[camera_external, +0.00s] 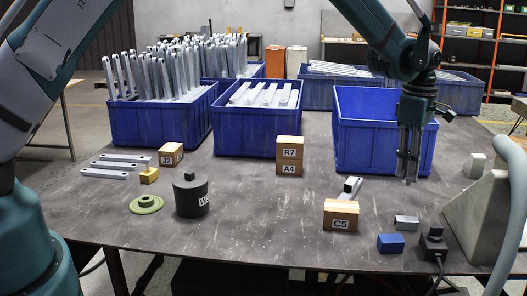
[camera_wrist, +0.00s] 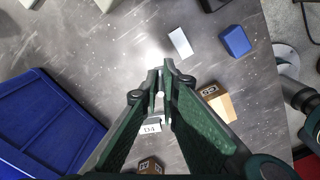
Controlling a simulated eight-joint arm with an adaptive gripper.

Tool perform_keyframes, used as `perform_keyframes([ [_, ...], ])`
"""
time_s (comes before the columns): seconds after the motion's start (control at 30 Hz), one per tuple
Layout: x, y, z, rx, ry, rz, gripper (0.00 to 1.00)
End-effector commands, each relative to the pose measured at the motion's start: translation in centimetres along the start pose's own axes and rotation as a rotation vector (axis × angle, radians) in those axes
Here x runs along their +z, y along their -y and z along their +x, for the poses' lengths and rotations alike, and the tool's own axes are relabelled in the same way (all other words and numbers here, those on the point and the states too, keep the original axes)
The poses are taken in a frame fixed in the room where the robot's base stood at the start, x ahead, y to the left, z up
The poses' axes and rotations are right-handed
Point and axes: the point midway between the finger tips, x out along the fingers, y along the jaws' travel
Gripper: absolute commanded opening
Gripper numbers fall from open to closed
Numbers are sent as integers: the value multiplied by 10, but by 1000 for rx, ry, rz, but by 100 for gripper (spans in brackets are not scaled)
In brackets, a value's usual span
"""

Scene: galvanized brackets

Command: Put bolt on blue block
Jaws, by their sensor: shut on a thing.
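My gripper (camera_external: 408,181) hangs pointing down, in front of the open blue bin at the right and well above the table. In the wrist view my gripper (camera_wrist: 162,92) is shut on a small pale piece, which seems to be the bolt (camera_wrist: 160,95); the fingers hide most of it. The blue block (camera_external: 390,243) lies on the table near its front right edge, below my gripper and toward the camera. Its top looks bare. In the wrist view the blue block (camera_wrist: 235,41) is at the upper right, apart from my fingers.
A grey metal block (camera_external: 406,222) lies beside the blue block. The C5 box (camera_external: 341,216) stands to its left and a black plug-like device (camera_external: 433,244) to its right. The right-hand blue bin (camera_external: 350,150) stands behind. The stacked R7 and A4 boxes (camera_external: 289,155) are farther left.

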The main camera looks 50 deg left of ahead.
Motion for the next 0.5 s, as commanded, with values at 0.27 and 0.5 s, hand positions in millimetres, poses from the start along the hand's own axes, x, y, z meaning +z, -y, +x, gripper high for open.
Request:
perform_keyframes([
  [0.27, 22, 61, -15, -1, 0, 60, 0],
  [0.5, 36, 118, -26, -2, 0, 113, 0],
])
